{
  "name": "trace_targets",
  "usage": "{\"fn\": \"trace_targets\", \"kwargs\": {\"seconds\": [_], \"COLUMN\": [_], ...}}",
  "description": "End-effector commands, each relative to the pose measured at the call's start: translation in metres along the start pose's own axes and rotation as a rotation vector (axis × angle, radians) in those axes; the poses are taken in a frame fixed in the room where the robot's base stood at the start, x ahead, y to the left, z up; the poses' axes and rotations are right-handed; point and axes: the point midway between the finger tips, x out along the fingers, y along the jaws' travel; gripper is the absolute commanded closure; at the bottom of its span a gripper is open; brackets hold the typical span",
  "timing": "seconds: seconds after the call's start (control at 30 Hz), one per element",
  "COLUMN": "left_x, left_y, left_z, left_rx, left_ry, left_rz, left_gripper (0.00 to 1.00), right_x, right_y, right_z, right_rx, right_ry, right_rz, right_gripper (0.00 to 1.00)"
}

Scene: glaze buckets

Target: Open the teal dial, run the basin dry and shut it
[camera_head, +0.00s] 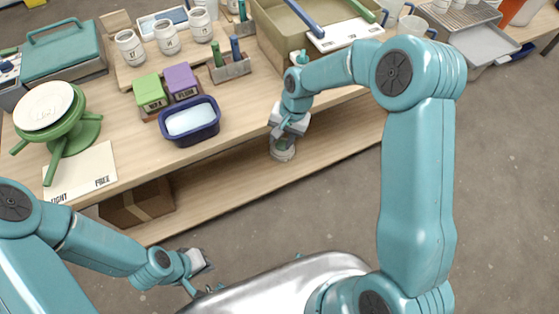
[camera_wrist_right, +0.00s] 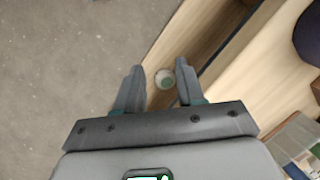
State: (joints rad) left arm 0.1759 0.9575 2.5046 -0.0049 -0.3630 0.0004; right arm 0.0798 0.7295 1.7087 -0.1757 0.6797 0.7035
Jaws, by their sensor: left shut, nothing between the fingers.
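The olive basin (camera_head: 272,30) stands on the workbench at the top middle of the head view. A small teal dial (camera_head: 300,56) shows at its front, just above my right arm; its setting is too small to read. My right gripper (camera_head: 287,128) points down in front of the bench edge, below the dial. Its fingers (camera_wrist_right: 160,85) are apart and empty in the right wrist view. A pale round container (camera_head: 283,152) stands below it; it also shows beyond the fingertips in the wrist view (camera_wrist_right: 165,78). My left gripper (camera_head: 201,276) is shut and empty, low and away from the bench.
A dark blue tub (camera_head: 190,122) with pale contents sits near the bench's front edge. Green (camera_head: 150,92) and purple (camera_head: 181,80) blocks stand behind it. A green wheel stand (camera_head: 75,130) is at left. A cardboard box (camera_head: 137,203) sits underneath.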

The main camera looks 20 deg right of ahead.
Motion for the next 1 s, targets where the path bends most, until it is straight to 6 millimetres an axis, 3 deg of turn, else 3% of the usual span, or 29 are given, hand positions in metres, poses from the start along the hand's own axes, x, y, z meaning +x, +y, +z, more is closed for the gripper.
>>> {"fn": "trace_targets", "kwargs": {"seconds": [0.2, 0.4, 0.77, 0.8, 1.0], "left_x": [-0.001, -0.001, -0.001, -0.001, -0.001], "left_y": [0.000, 0.001, 0.001, 0.001, 0.001], "left_z": [0.000, 0.000, 0.000, 0.000, 0.000], "left_rx": [0.000, 0.000, 0.000, 0.000, 0.000], "left_ry": [0.000, 0.000, 0.000, 0.000, 0.000], "left_rz": [0.000, 0.000, 0.000, 0.000, 0.000], "left_gripper": [1.00, 1.00, 1.00, 1.00, 1.00], "right_x": [0.035, 0.051, 0.055, 0.055, 0.054], "right_y": [0.010, 0.016, 0.017, 0.017, 0.018], "right_z": [0.025, 0.038, 0.041, 0.041, 0.043], "right_rx": [-0.078, -0.118, -0.128, -0.128, -0.129], "right_ry": [-0.021, -0.026, -0.026, -0.026, -0.033], "right_rz": [-0.025, -0.042, -0.046, -0.046, -0.041], "right_gripper": [0.62, 0.62, 0.62, 0.75, 0.77]}}
